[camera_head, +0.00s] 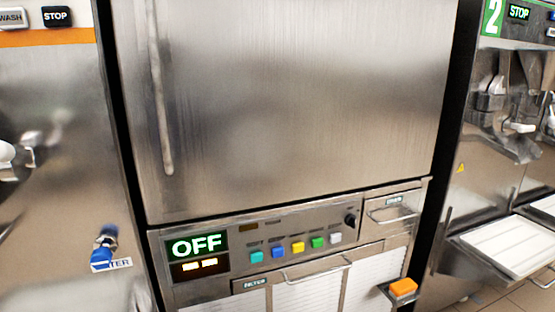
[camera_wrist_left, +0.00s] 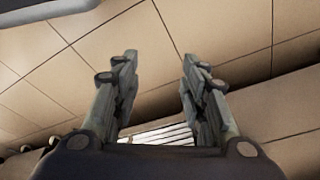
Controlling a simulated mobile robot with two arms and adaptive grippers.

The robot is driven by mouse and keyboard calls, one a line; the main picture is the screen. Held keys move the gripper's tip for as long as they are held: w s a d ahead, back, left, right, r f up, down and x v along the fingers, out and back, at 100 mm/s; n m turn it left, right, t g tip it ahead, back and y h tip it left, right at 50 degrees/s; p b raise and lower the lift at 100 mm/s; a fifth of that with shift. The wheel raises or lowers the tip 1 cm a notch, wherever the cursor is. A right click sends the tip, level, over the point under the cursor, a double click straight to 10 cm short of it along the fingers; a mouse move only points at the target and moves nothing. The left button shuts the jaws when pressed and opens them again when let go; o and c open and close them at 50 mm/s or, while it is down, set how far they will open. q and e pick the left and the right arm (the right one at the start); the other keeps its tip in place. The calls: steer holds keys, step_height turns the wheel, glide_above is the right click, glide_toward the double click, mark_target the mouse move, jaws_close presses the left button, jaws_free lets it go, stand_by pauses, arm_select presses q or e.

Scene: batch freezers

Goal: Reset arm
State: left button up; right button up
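My left gripper (camera_wrist_left: 155,80) shows in the left wrist view with its two fingers spread apart. Nothing is between the fingers, and tan tiles (camera_wrist_left: 120,50) lie beyond them. Neither gripper shows clearly in the head view. A blurred pale shape fills the lower left corner there, and I cannot tell what it is. My right gripper is in neither view.
A steel cabinet door (camera_head: 290,100) with a vertical handle (camera_head: 160,95) fills the middle. Below it is a panel with an OFF display (camera_head: 197,246) and several coloured buttons. An orange button (camera_head: 403,287) juts out low. Machine 2 has a white tray (camera_head: 508,244). A blue knob (camera_head: 104,246) is at left.

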arm_select(q)
steer(key=s+a+f+p, duration=0.1)
steer(key=s+f+p, duration=0.2)
steer(key=s+p, duration=0.5)
steer(key=s+a+f+g+p, duration=0.1)
steer(key=s+a+f+p, duration=0.1)
steer(key=s+p, duration=0.6)
steer(key=s+f, duration=0.1)
steer(key=s, duration=0.2)
steer(key=shift+s+a+f+g, duration=0.15)
steer(key=shift+s+f+g, duration=0.05)
steer(key=shift+f+g, duration=0.15)
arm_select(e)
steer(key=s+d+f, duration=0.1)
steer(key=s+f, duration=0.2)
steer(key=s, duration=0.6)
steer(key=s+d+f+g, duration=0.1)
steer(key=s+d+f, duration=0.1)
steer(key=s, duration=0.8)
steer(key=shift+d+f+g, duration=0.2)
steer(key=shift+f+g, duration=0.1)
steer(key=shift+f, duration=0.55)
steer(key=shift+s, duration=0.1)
